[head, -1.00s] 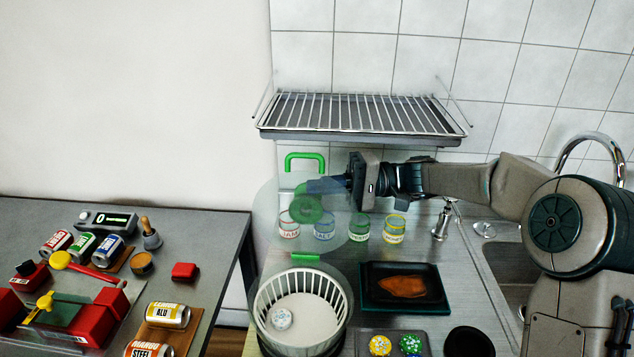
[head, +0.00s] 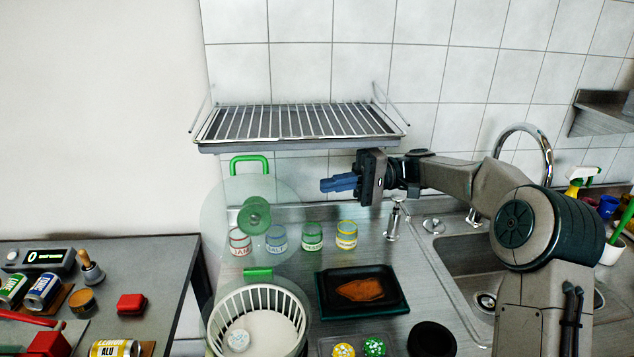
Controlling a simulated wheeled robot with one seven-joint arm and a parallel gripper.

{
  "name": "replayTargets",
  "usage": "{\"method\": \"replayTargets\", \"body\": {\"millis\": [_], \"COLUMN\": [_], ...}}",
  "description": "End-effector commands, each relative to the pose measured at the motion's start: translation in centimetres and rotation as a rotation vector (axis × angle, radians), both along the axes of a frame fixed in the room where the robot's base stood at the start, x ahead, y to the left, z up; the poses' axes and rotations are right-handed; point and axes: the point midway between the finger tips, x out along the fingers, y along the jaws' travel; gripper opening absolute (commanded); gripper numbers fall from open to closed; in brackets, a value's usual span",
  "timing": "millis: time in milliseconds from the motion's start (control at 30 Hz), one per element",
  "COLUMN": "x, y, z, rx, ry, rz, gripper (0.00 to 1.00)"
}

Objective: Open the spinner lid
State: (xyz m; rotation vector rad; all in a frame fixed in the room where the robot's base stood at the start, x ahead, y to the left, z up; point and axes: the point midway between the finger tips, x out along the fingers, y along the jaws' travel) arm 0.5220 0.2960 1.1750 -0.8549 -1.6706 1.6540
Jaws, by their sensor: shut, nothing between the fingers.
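A green knob (head: 254,215) sits at the lid's middle, and a green hinge piece (head: 258,273) joins lid and basket at the back. My gripper (head: 326,185), with blue fingers, is shut and empty. It is up and to the right of the knob, apart from it and pointing left.
Several labelled jars (head: 312,237) stand behind the basket. A black tray (head: 397,309) with a brown piece lies to the right, before the sink (head: 462,262). A wire rack (head: 300,122) hangs above on the tiled wall. A separate table (head: 150,262) stands at left.

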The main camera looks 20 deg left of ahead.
Motion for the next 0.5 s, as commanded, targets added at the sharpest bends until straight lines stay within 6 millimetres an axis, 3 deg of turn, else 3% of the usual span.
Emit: {"method": "replayTargets", "body": {"millis": [267, 500], "x": [-2.8, -6.9], "y": [-0.5, -3.7], "z": [-1.6, -4.8], "rx": [-0.229, -0.582], "ry": [-0.056, -0.159], "rz": [-0.04, -0.143], "gripper": [0.0, 0.0]}}
